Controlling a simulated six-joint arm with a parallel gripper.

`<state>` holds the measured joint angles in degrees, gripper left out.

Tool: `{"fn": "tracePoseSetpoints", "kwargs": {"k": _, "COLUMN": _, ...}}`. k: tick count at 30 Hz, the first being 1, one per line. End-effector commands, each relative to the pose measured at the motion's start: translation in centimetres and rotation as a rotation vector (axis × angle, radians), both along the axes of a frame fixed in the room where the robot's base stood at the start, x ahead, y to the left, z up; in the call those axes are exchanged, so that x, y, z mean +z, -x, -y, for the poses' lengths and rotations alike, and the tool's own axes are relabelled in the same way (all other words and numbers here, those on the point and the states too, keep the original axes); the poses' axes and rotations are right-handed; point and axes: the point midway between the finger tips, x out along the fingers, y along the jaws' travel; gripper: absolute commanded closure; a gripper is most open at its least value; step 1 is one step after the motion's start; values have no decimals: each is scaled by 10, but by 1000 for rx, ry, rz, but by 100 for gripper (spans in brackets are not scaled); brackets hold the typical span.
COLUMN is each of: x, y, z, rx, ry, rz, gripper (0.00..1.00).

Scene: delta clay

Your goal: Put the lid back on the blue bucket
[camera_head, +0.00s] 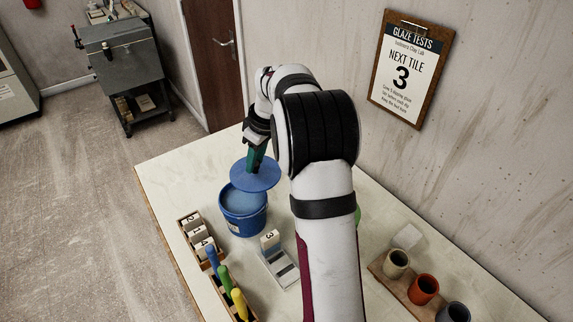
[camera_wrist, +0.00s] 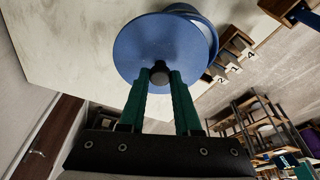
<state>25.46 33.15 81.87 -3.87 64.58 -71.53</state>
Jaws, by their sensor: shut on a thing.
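The blue lid (camera_head: 256,176) is a flat disc with a dark knob in its middle, and it shows large in the wrist view (camera_wrist: 150,42). My gripper (camera_head: 255,158) is shut on the knob, with its two green fingers (camera_wrist: 160,78) on either side of it. The blue bucket (camera_head: 242,216) stands on the table below the lid, its top partly uncovered toward the front. In the head view the lid overlaps the bucket's back rim. In the wrist view the bucket (camera_wrist: 205,28) shows behind the lid's edge. I cannot tell whether lid and rim touch.
Left of the bucket stand a rack of numbered tiles (camera_head: 195,235) and a tray of blue, green and yellow-handled tools (camera_head: 229,285). A holder with tile 3 (camera_head: 275,255) stands to the bucket's right. Cups on a wooden board (camera_head: 410,293) are at the front right.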

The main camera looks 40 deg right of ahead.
Motion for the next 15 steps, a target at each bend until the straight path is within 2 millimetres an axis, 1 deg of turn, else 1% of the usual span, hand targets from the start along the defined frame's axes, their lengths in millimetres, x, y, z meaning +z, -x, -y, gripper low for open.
{"fn": "tracePoseSetpoints", "kwargs": {"k": 1, "x": 8, "y": -1, "z": -16, "rx": 49, "ry": 0, "rz": 2, "gripper": 100}}
{"fn": "tracePoseSetpoints", "kwargs": {"k": 3, "x": 17, "y": 0, "z": -32, "rx": 107, "ry": -1, "rz": 3, "gripper": 100}}
{"fn": "tracePoseSetpoints", "kwargs": {"k": 6, "x": 21, "y": 0, "z": -44, "rx": 147, "ry": -1, "rz": 3, "gripper": 100}}
{"fn": "tracePoseSetpoints", "kwargs": {"k": 8, "x": 17, "y": 1, "z": -45, "rx": 153, "ry": -2, "rz": 1, "gripper": 100}}
{"fn": "tracePoseSetpoints", "kwargs": {"k": 15, "x": -13, "y": 1, "z": -45, "rx": 151, "ry": -2, "rz": 0, "gripper": 100}}
